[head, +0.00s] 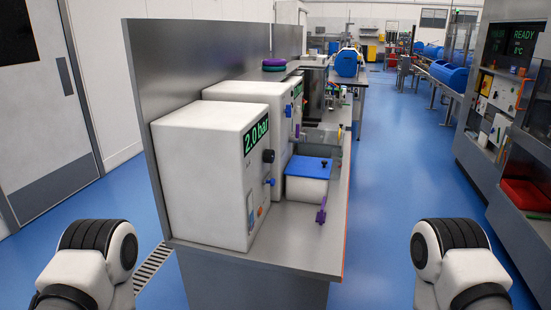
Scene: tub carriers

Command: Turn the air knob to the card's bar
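A white box-shaped unit (205,180) stands at the near end of the steel bench. Its display (256,135) reads 2.0 bar in green. A dark round knob (268,156) sticks out of its front face, below the display. A smaller blue part (271,182) sits lower on the same face. I cannot make out a card with a bar value in this view. Only my arm links show at the lower left and lower right. Neither gripper is in view.
The bench (301,243) also holds a second white unit (263,93), a white container with a blue lid (307,180) and a purple-handled item (321,214). A steel panel (190,60) stands behind the units. Blue floor (385,170) is clear to the right, before machines (500,100).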

